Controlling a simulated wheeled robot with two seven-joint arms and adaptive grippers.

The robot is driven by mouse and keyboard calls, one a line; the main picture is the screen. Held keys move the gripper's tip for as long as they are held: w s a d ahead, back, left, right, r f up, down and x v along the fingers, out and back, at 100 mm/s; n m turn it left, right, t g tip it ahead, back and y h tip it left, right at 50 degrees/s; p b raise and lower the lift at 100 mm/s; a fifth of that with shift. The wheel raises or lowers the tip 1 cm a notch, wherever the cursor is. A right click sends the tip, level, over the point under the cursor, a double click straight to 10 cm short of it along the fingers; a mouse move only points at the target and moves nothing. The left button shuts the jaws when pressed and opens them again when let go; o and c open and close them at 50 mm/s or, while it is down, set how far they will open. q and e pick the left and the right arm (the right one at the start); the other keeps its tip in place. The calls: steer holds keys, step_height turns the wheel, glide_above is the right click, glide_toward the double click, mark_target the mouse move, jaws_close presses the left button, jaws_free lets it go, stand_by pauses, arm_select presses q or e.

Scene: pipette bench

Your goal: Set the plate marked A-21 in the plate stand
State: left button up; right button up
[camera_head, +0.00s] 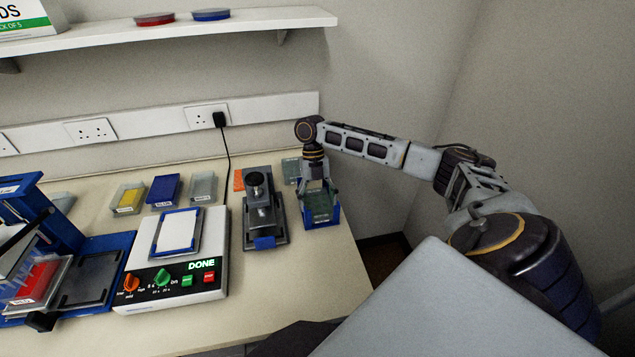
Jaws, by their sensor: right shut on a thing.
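My right gripper (318,186) reaches down at the back right of the bench and is shut on a dark green plate (320,207). The plate is in or just above a blue holder (324,224), which looks like the plate stand; I cannot tell whether it rests on the holder's floor. The gripper hides part of the plate, and no A-21 mark can be read on it. My left gripper is not in view.
A grey device with a black knob (256,182) stands close left of the holder. A shaker reading DONE (203,266) carries a white plate (178,231). Small boxes (164,190) stand behind it. A blue apparatus (100,245) is at left. The bench's right edge is near the holder.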

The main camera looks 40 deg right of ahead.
steer(key=shift+f, duration=0.15)
steer(key=o, duration=1.1)
steer(key=v, duration=1)
steer(key=shift+w, duration=0.1)
steer(key=shift+v, duration=1.2)
